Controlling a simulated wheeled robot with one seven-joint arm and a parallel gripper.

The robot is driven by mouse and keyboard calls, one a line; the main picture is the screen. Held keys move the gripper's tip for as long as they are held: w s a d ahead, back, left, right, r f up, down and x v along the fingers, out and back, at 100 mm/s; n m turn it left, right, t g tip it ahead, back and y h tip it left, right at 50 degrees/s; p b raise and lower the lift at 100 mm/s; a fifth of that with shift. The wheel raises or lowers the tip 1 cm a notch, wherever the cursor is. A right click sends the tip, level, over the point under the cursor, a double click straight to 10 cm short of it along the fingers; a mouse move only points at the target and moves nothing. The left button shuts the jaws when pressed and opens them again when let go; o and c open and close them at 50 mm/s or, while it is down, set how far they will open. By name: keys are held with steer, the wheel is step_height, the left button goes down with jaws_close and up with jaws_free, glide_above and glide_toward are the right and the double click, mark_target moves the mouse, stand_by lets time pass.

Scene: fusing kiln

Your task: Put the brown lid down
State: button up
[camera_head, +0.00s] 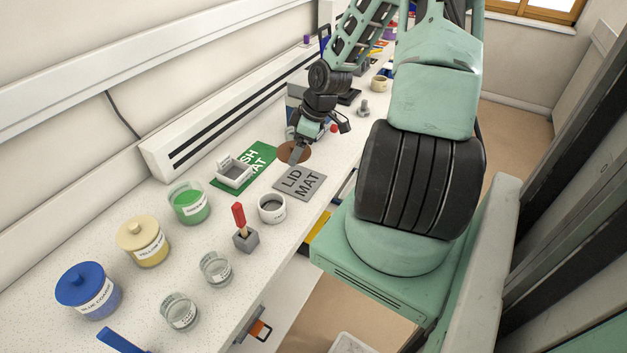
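The brown lid (284,154) is a round disc under my gripper, partly covered by it. My gripper (298,155) points down at the lid and appears shut on it; the fingertips and the lid's knob are hard to make out. The lid shows just beyond the far edge of the grey mat marked LID MAT (299,183), to the right of the green mat (258,157). I cannot tell how high the lid is above the counter. The LID MAT is bare.
A grey square dish (234,173) sits on the green mat. Nearer stand an open green jar (189,203), lidded yellow (145,241) and blue (88,290) jars, an open jar (271,208), a red-handled tool in a grey block (246,240), and two clear glass jars (216,268) (180,312).

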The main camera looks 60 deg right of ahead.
glide_above(299, 181)
steer(key=s, duration=0.1)
steer(key=f, duration=0.3)
steer(key=f+p, duration=0.1)
steer(key=f, duration=0.1)
steer(key=shift+s+d+f, duration=0.1)
steer(key=shift+d+f, duration=0.2)
steer(key=shift+d, duration=0.05)
steer(key=shift+f+p, duration=0.5)
steer(key=shift+f, duration=1.85)
steer(key=shift+f, duration=0.2)
steer(key=o, duration=0.8)
steer(key=shift+o, duration=0.2)
steer(key=shift+r, duration=0.1)
